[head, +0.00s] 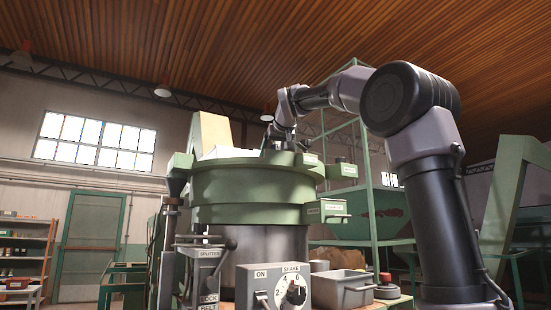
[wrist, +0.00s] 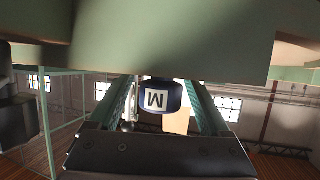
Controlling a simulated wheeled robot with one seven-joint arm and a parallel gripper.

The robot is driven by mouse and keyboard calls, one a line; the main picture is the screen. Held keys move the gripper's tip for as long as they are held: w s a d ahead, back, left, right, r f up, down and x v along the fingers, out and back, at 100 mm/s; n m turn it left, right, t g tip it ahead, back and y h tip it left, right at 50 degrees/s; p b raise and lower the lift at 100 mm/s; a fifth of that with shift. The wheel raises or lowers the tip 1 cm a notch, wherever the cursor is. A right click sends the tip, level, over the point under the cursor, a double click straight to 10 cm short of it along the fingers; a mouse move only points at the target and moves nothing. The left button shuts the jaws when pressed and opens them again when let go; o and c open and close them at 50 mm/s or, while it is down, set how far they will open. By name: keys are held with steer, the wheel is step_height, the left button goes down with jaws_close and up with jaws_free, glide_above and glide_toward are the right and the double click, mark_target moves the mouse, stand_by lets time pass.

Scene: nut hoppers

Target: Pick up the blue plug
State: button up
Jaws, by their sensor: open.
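The blue plug (wrist: 172,98) shows in the wrist view as a dark blue, round-sided piece with a white label bearing a letter, M or an upside-down W. It is just under the green rim in that picture. My gripper (wrist: 161,88) is open, with one finger on each side of the plug. I cannot tell whether either finger touches it. In the head view my gripper (head: 279,138) is at the top of the green hopper machine (head: 250,185). The plug cannot be made out there.
The green rim (wrist: 170,35) fills the top of the wrist view, close to my gripper. In the head view a grey metal bin (head: 342,290) and a dial box (head: 278,287) stand at the machine's front. A green frame (head: 357,160) rises behind.

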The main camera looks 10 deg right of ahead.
jaws_close()
steer(key=shift+r, duration=0.15)
